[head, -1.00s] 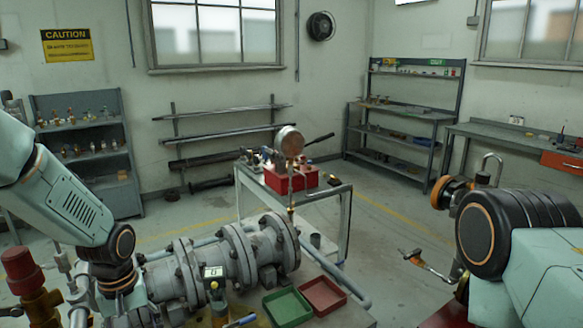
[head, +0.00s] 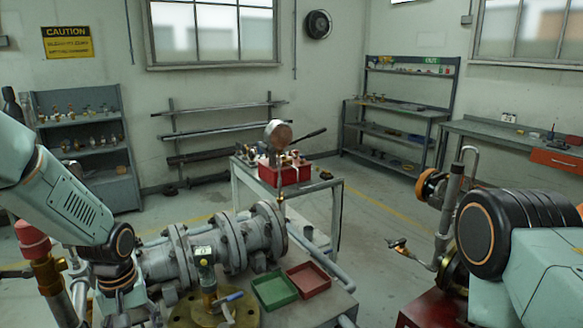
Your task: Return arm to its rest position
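My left arm (head: 65,200) comes in from the left edge and bends down at a black wrist joint with an orange ring (head: 121,243). Its lower wrist part hangs in front of the near end of the grey flanged pipe (head: 165,265). No fingers of my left gripper can be made out. My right arm (head: 540,262) fills the lower right, with a large black joint and an orange ring (head: 477,236). My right gripper is outside the picture. I see nothing held by either arm.
Green (head: 273,291) and red (head: 309,279) trays lie beside the pipe. A blue-handled valve (head: 212,302) stands in front. Left are red-capped brass fittings (head: 45,272); right, a pipe with an orange-rimmed wheel (head: 430,185). A cart (head: 325,195) carries a red box (head: 285,174). Open floor lies between.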

